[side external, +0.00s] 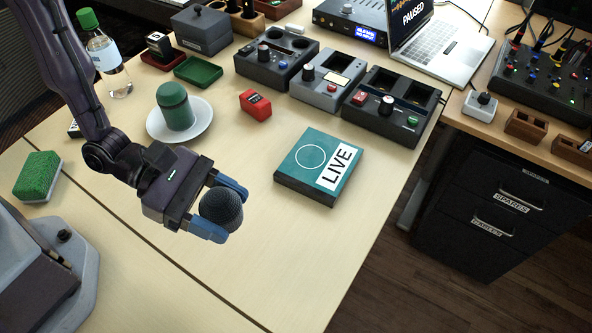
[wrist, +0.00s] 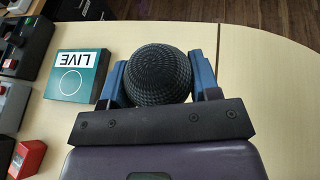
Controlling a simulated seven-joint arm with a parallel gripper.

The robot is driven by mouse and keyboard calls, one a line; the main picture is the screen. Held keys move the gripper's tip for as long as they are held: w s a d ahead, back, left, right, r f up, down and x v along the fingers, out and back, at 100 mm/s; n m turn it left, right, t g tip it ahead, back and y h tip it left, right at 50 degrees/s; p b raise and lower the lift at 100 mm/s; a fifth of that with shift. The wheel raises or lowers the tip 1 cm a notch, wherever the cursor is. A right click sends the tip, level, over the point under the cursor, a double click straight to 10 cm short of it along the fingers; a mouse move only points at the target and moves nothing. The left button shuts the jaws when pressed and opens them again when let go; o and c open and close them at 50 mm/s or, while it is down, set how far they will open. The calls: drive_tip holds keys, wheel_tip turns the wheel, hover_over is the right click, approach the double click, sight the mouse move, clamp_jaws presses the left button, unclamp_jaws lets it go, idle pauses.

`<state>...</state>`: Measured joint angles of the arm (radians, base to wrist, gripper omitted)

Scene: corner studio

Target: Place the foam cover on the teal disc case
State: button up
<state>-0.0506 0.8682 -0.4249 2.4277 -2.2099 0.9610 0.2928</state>
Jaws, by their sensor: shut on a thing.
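The foam cover (side external: 221,208) is a dark, round, mesh-textured ball. My gripper (side external: 222,212) is shut on it, with a blue finger on each side. The foam cover also shows in the wrist view (wrist: 158,75) between the blue fingers. In the side view it appears held above the pale table, left of the disc case. The teal disc case (side external: 318,167) lies flat on the table, with a white circle outline and a white LIVE label. It also shows at the left in the wrist view (wrist: 77,75), apart from my gripper.
A red block (side external: 255,104) sits behind the case. Control boxes (side external: 385,108) line the back. The table (side external: 300,255) in front of the case is clear.

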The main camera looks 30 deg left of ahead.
drive_tip(key=w+a+r+n+t, duration=0.1)
drive_tip(key=w+a+r, duration=0.1)
drive_tip(key=w, duration=0.3)
drive_tip(key=w+a+r+t, duration=0.1)
drive_tip(key=w+a+r, duration=0.15)
drive_tip(key=w, duration=0.35)
hover_over(320, 161)
drive_tip(key=s, duration=0.1)
drive_tip(key=shift+n+y, duration=0.3)
drive_tip(key=shift+n, duration=0.1)
drive_tip(key=f, duration=0.8)
drive_tip(key=shift+s+a+f, duration=0.1)
drive_tip(key=shift+a+f, duration=0.05)
drive_tip(key=shift+a, duration=0.15)
drive_tip(key=shift+w+d+f, duration=0.2)
drive_tip(key=shift+w+f, duration=0.2)
drive_tip(key=shift+w+d+f, duration=0.1)
drive_tip(key=shift+f, duration=0.8)
drive_tip(key=shift+w+d+f, duration=0.1)
drive_tip(key=shift+f, duration=0.8)
drive_tip(key=shift+a+f, duration=0.1)
drive_tip(key=o, duration=0.9)
